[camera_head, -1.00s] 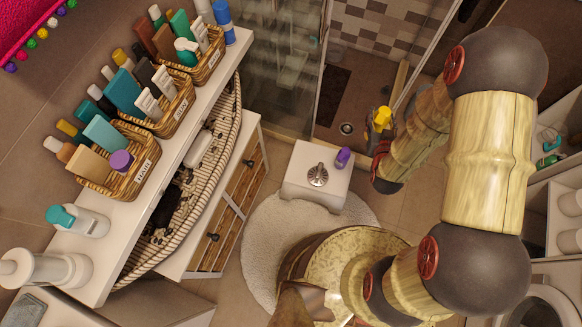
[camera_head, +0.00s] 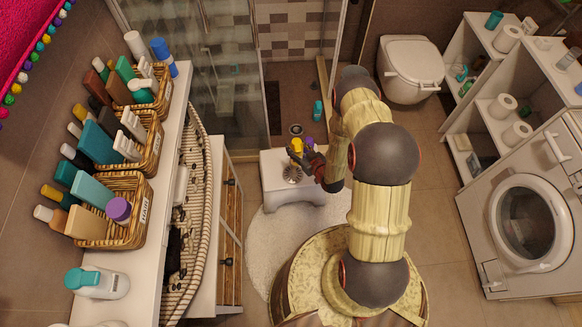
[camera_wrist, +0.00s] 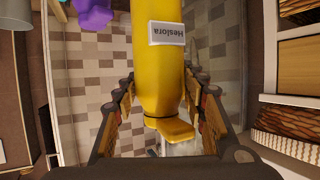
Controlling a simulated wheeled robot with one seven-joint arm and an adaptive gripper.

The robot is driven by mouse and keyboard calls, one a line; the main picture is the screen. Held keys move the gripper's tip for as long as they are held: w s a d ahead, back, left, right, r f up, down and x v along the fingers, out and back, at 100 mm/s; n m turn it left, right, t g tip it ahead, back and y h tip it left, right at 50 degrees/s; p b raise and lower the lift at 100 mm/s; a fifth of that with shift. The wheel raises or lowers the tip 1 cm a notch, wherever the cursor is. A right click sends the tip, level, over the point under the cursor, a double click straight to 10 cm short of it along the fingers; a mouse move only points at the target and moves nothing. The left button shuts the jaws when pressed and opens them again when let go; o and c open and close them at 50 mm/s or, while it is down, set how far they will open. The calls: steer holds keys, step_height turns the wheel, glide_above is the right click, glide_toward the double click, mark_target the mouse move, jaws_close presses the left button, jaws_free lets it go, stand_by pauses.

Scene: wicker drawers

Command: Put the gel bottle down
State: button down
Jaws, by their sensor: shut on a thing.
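The gel bottle (camera_wrist: 160,75) is yellow with a white label and fills the middle of the wrist view. My gripper (camera_wrist: 163,100) is shut on it, with a finger on each side. In the head view the yellow bottle (camera_head: 297,146) shows small at the end of my gripper (camera_head: 312,160), over or at the white stool (camera_head: 280,170). I cannot tell whether the bottle touches the stool top.
A white shelf (camera_head: 160,230) with wicker baskets (camera_head: 135,195) of bottles stands left. A toilet (camera_head: 410,75) and washing machine (camera_head: 525,215) are right. Open floor lies between.

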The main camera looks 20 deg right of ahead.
steer(key=w+a+f+b, duration=0.8)
steer(key=w+f, duration=0.3)
steer(key=f, duration=0.2)
steer(key=shift+f, duration=0.25)
steer(key=shift+a+f, duration=0.1)
steer(key=c, duration=1.1)
jaws_free()
steer(key=shift+f, duration=0.1)
steer(key=shift+o, duration=0.2)
